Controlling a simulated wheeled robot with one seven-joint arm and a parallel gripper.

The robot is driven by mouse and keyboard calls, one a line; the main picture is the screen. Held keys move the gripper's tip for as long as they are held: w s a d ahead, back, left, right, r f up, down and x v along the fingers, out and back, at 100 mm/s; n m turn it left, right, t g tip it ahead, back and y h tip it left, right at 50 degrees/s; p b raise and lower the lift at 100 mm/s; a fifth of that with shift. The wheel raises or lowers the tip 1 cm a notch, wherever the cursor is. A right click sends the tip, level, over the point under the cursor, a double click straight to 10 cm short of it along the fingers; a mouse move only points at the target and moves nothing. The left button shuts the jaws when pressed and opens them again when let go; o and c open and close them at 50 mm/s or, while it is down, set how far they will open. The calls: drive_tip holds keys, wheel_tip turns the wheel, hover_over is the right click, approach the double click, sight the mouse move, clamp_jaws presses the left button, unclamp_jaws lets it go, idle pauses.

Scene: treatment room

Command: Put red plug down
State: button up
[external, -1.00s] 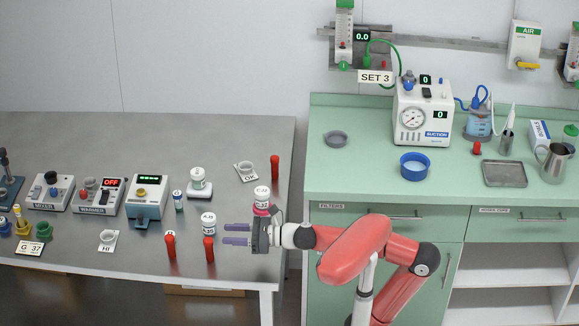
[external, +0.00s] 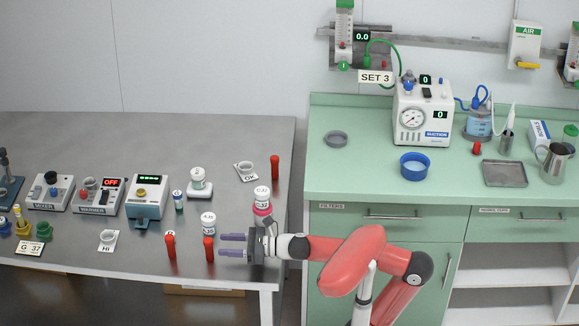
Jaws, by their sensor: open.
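A small red plug (external: 477,148) stands on the green counter, right of the suction unit. Several taller red plug-like pieces stand on the grey table: one at the front left (external: 170,246), one just left of my fingertips (external: 209,249) and one near the back right edge (external: 275,168). I cannot tell which one the task means. My gripper (external: 233,246) is open at the table's right front, its two purple fingers pointing left. No held object shows between them. The nearest red piece is close beyond the fingertips; whether they touch it is unclear.
A white-capped jar on a pink ring (external: 262,208) stands right behind my gripper. Another white-capped jar (external: 208,224) is behind the fingertips. The OK holder (external: 245,171) and HI holder (external: 107,238) stand on the table. A blue ring dish (external: 414,166) sits on the counter.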

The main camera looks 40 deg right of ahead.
sight(208, 250)
drive_tip(key=shift+w+a+f, duration=0.2)
drive_tip(key=shift+w+f, duration=0.05)
drive_tip(key=shift+f, duration=0.35)
drive_tip(key=b+x, duration=0.1)
drive_tip(key=x, duration=0.6)
drive_tip(key=shift+w+a+f, duration=0.1)
drive_tip(key=shift+a, duration=0.05)
clamp_jaws()
